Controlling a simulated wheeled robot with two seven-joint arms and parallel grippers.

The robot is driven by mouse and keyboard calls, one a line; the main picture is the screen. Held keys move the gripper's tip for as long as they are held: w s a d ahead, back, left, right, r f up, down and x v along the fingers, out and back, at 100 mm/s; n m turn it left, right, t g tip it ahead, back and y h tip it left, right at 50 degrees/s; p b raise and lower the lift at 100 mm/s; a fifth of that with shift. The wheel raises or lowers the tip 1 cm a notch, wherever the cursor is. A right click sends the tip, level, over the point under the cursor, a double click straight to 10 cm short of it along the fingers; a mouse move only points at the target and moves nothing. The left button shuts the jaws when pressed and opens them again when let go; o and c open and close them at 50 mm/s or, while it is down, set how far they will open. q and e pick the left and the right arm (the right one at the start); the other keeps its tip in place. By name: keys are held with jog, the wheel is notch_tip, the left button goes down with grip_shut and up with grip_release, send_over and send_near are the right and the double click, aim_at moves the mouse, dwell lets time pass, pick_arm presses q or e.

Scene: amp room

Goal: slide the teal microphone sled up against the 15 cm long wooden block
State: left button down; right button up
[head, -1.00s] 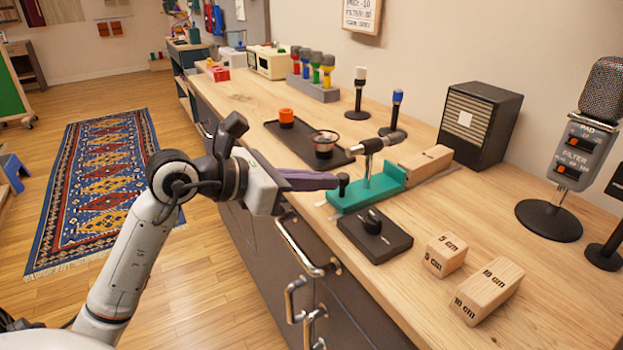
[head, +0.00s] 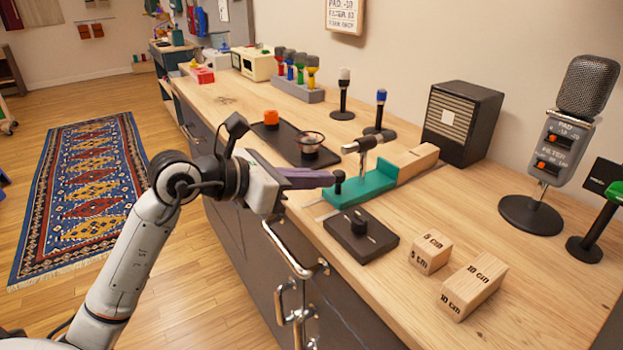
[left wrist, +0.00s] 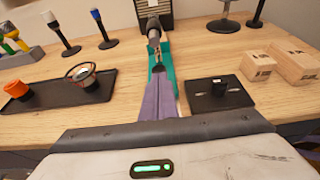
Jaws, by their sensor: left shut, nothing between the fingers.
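The teal microphone sled (head: 362,188) sits on the wooden bench, with a microphone on a post and a black knob at its near end. A plain wooden block (head: 420,160) lies at the sled's far end; I cannot tell whether they touch, and no length label shows on it. My left gripper (head: 333,179) is shut and empty, its purple fingers pointing at the sled's near end by the knob. In the left wrist view the fingertips (left wrist: 158,72) line up with the sled (left wrist: 168,62). Contact with the knob is unclear. My right gripper is not in view.
A black plate with a knob (head: 361,236) lies just in front of the sled. The 5 cm block (head: 430,252) and 10 cm block (head: 473,286) are to the right. A dark tray (head: 283,146) lies left; a black speaker box (head: 462,122) stands behind.

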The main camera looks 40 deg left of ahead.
pick_arm(q)
jog(key=shift+w+d, duration=0.3)
jog(key=shift+w, duration=0.35)
jog(key=shift+w+d, duration=0.25)
jog(key=shift+w, duration=0.4)
jog(key=shift+r+p, duration=0.2)
jog(key=shift+p, duration=0.1)
jog(key=shift+f+b+v, duration=0.15)
jog(key=shift+b+v, duration=0.1)
jog(key=shift+v, duration=1.1)
jog(key=shift+f+b+v, duration=0.15)
jog(key=shift+b+v, duration=0.1)
jog(key=shift+v, duration=1.85)
jog(key=shift+f, duration=0.1)
